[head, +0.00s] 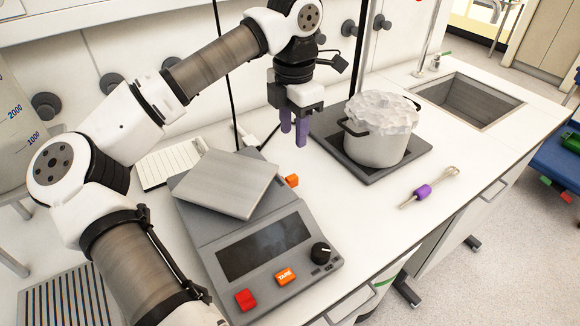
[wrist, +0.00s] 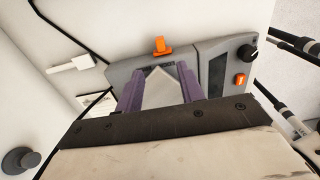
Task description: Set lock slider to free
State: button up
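The grey balance (head: 215,235) stands on the white counter with a square metal pan (head: 228,184), and it also shows in the wrist view (wrist: 213,72). An orange slider (head: 292,180) sticks out at its far right side; it also shows in the wrist view (wrist: 162,46) at the balance's edge.
A pot (head: 376,148) with a crumpled clear cover sits on a dark plate to the right. A whisk (head: 425,190) with a purple handle lies nearer. The balance front has a red button (head: 246,299), an orange TARE button (head: 285,277) and a black knob (head: 321,253). A sink (head: 466,100) is far right.

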aim_at(293, 176)
notch_tip(293, 176, down, 12)
jog(key=p, duration=0.2)
jog(key=shift+f+p, duration=0.1)
jog(key=shift+p, duration=0.25)
grip_shut()
